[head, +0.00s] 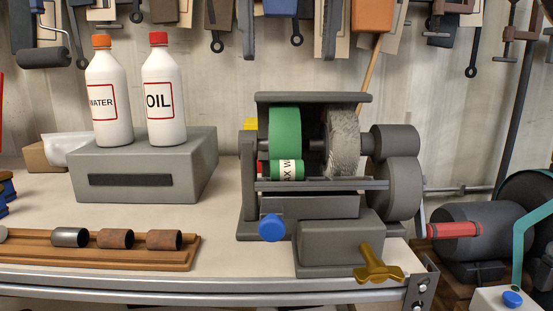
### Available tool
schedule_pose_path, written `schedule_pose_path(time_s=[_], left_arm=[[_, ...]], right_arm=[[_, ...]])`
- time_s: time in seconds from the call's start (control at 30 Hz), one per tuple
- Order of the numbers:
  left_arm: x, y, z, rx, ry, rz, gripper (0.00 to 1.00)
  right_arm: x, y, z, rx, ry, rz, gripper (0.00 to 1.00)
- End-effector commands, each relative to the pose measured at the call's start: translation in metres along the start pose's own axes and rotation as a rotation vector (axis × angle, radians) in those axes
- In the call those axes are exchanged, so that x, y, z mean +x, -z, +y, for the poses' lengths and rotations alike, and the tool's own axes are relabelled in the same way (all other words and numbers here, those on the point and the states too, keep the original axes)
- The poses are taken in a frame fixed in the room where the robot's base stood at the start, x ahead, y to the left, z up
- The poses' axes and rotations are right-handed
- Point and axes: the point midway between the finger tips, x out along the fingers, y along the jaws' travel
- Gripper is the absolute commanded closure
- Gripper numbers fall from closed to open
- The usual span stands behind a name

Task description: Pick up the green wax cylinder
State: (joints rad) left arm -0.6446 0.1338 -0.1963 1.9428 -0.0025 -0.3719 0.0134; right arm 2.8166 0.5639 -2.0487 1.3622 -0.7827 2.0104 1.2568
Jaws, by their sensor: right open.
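The green wax cylinder (285,169) is a small green piece with a white label showing part of the word WAX. It is in the buffing machine (320,207), just below the large green wheel (285,132) and behind the front bar. The bar hides its lower part. I cannot tell whether it touches the wheel. I see no fingers of my left or right gripper in the head view, and nothing is seen gripping the cylinder.
A rough grey wheel (342,140) is right of the green one. WATER (108,98) and OIL (163,95) bottles stand on a grey block (145,165). A wooden tray (95,254) holds short cylinders. A grey motor (470,243) stands at the right. The bench between block and machine is clear.

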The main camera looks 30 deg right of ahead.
Motion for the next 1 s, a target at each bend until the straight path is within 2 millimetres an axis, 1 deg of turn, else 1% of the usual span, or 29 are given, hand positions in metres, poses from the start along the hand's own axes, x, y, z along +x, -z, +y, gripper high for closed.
schedule_pose_path(time_s=[0.03, 0.13, 0.2, 0.33, 0.43, 0.67, 0.83, 1.0], left_arm=[[-0.002, -0.005, 0.001, -0.001, -0.001, -0.010, 0.64], [-0.003, -0.009, 0.002, -0.003, -0.002, -0.020, 0.64], [-0.003, -0.010, 0.002, -0.003, -0.003, -0.021, 0.64], [-0.002, -0.009, 0.002, -0.002, -0.003, -0.019, 0.64], [-0.001, -0.007, 0.001, -0.001, -0.002, -0.014, 0.64], [0.000, -0.002, 0.001, 0.000, -0.002, -0.006, 0.64], [0.001, -0.004, 0.001, 0.000, -0.003, -0.005, 0.64], [0.000, -0.001, 0.001, 0.000, -0.003, -0.005, 0.64]], right_arm=[[0.011, -0.001, 0.000, -0.005, 0.001, 0.009, 0.38], [0.031, -0.001, 0.000, -0.004, 0.001, 0.008, 0.38], [0.045, -0.001, 0.000, -0.003, 0.002, 0.009, 0.38], [0.067, -0.001, 0.000, -0.002, 0.002, 0.006, 0.38], [0.077, -0.001, 0.000, 0.000, 0.000, 0.004, 0.38], [0.090, -0.003, 0.000, 0.002, 0.000, 0.003, 0.38], [0.117, -0.008, -0.001, 0.001, 0.001, 0.006, 0.38], [0.132, -0.008, -0.001, 0.000, 0.001, 0.002, 0.38]])
